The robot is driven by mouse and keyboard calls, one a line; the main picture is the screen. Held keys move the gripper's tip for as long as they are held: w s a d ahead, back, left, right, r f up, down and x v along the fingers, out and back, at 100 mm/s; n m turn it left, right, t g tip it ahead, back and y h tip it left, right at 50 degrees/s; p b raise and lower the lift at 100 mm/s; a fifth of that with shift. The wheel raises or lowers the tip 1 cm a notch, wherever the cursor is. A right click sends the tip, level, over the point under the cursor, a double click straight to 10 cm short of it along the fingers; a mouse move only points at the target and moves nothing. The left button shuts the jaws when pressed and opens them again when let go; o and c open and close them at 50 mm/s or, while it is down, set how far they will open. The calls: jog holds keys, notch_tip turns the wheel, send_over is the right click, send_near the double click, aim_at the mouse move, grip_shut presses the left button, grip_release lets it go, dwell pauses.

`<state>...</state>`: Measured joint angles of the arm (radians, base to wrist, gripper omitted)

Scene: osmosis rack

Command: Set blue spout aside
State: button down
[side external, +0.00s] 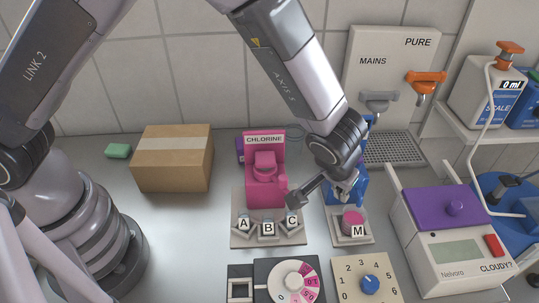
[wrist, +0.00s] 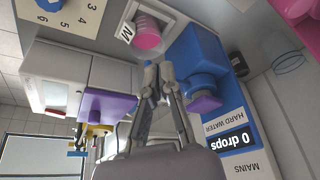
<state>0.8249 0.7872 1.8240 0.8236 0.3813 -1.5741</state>
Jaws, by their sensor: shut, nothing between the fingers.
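The blue dispenser, labelled HARD WATER and "0 drops" in the wrist view (wrist: 208,48), stands at the back; in the side view it is mostly behind my gripper (side external: 345,187). A rounded blue spout (wrist: 197,86) with a purple end sticks out from its front in the wrist view. My gripper (wrist: 158,72) is shut and empty, its fingertips just beside the blue body and spout. I cannot tell whether they touch. The spout is hard to make out in the side view.
Pad M (side external: 351,239) holds a pink cup (side external: 353,221). The Nelvara meter (side external: 455,240) with a purple lid stands right.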

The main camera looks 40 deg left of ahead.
jog(key=shift+w+f, duration=0.25)
jog(key=shift+w, duration=0.55)
jog(key=shift+w+f, duration=0.3)
jog(key=shift+w, duration=0.45)
jog(key=shift+w+f, duration=0.25)
jog(key=shift+w, duration=0.55)
